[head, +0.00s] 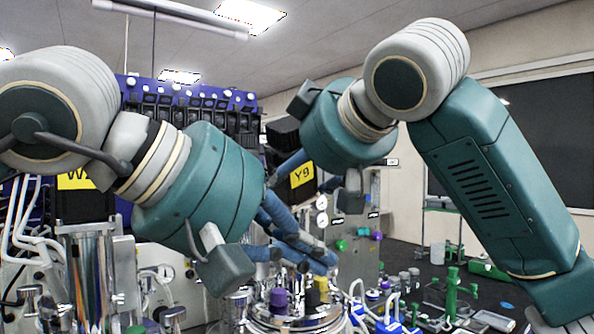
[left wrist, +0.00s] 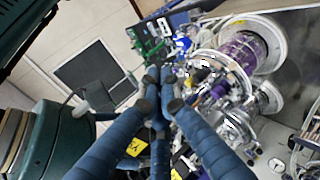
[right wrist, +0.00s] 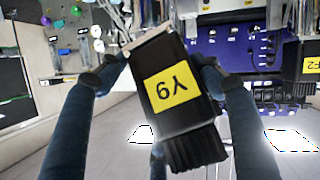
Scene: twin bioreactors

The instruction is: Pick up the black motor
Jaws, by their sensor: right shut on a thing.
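The black motor (right wrist: 178,112) is a dark block with a yellow Y9 label and a ribbed end. It sits tilted between the blue fingers of my right gripper (right wrist: 150,74), which is shut on it. In the head view the motor (head: 302,175) is partly hidden behind my arms, above and behind the steel vessel top. My left gripper (head: 300,248) is low over that vessel. In the left wrist view its fingertips (left wrist: 160,95) are bunched close together with no clear object between them; whether they are fully shut I cannot tell.
The steel vessel (head: 300,318) with a purple cap stands below my left gripper. Another black unit with a yellow label (head: 76,180) is at the left. Steel cylinders and white tubes crowd the left. A dark bench (head: 412,258) with green parts lies right.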

